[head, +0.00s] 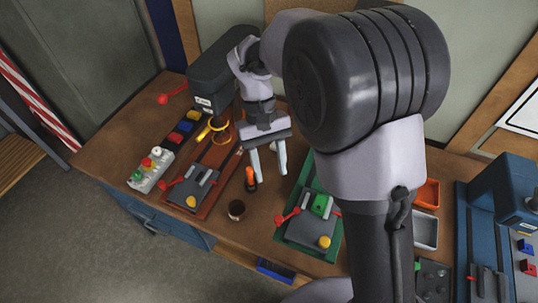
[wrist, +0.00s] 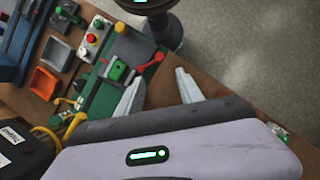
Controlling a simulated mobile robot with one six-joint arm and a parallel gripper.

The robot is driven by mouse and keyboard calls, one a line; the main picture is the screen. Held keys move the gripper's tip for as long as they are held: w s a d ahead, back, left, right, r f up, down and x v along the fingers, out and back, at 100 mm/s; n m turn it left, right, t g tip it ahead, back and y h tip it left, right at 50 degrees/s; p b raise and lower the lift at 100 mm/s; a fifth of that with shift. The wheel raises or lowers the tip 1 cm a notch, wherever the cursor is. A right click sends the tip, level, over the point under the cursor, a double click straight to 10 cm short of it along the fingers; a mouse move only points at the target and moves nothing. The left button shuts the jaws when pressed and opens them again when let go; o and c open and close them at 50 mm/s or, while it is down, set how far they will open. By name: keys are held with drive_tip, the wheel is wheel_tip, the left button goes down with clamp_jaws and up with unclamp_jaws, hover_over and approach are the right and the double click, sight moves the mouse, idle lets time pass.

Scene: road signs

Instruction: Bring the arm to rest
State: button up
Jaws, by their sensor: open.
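My gripper (head: 268,168) hangs above the brown workbench (head: 108,150) in the head view, between the red-brown station (head: 212,178) and the green station (head: 288,243). Its two pale fingers are apart with nothing between them. In the wrist view my gripper (wrist: 160,82) is also open, with the green station (wrist: 98,100) beside its left finger. My arm covers the middle and right of the head view and hides part of the bench.
An orange-and-black tool (head: 250,180) stands near the fingers, with a dark round cup (head: 236,209) in front. A button box (head: 152,170) is at left. Orange (head: 428,194) and grey (head: 424,230) bins and a blue station (head: 486,250) are at right. Open floor lies in front.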

drive_tip(key=shift+v, duration=1.1)
